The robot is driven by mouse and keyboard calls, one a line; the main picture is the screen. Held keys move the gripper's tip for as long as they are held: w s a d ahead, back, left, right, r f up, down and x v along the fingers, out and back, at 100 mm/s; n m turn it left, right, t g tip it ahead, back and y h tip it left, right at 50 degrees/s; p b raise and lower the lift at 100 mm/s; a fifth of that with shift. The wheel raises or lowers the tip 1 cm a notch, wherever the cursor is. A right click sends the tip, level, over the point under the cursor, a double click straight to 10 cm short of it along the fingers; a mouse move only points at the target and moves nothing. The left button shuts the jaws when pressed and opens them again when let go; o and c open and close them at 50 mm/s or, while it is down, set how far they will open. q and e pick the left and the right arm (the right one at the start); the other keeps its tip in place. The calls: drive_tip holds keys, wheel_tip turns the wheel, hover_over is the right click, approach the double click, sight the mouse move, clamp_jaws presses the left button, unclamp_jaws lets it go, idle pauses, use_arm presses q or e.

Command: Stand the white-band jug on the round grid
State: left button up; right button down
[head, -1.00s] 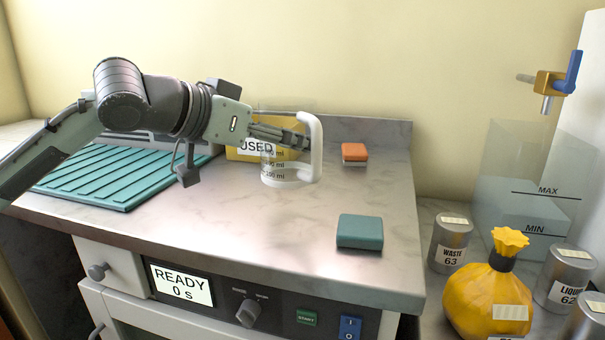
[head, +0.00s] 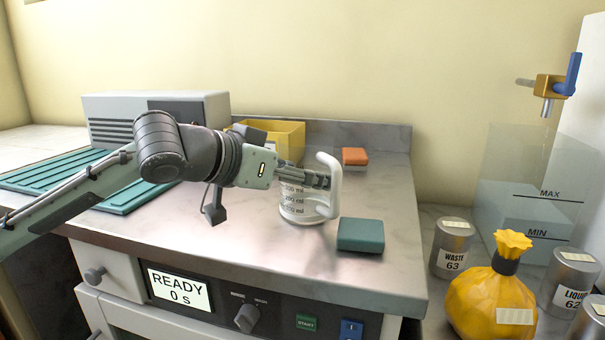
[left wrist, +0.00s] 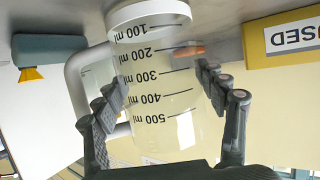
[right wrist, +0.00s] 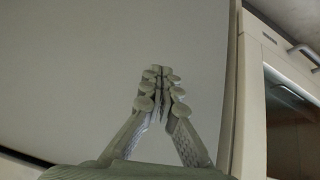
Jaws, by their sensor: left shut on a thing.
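The white-band jug (head: 304,207) is clear, with ml marks, a white band around its base and a white handle. My left gripper (head: 322,181) is shut on it, with a finger on either side of its body in the left wrist view (left wrist: 160,100). The jug is upright over the front middle of the counter, left of a teal block; I cannot tell whether its base touches the counter. My right gripper (right wrist: 160,72) shows only in the right wrist view, fingertips together and empty. I cannot make out the round grid in any view.
The teal block (head: 360,235) lies close right of the jug. An orange-topped block (head: 354,156) and a yellow box (head: 285,133) stand farther back. A ribbed teal mat (head: 50,174) is at left. Off the counter's right edge are a yellow bag (head: 490,300) and labelled cans (head: 452,247).

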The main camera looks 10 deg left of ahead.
use_arm(q)
drive_tip(key=o, duration=0.8)
drive_tip(key=shift+f, duration=0.15)
drive_tip(key=shift+c, duration=0.2)
drive_tip(key=o, duration=0.4)
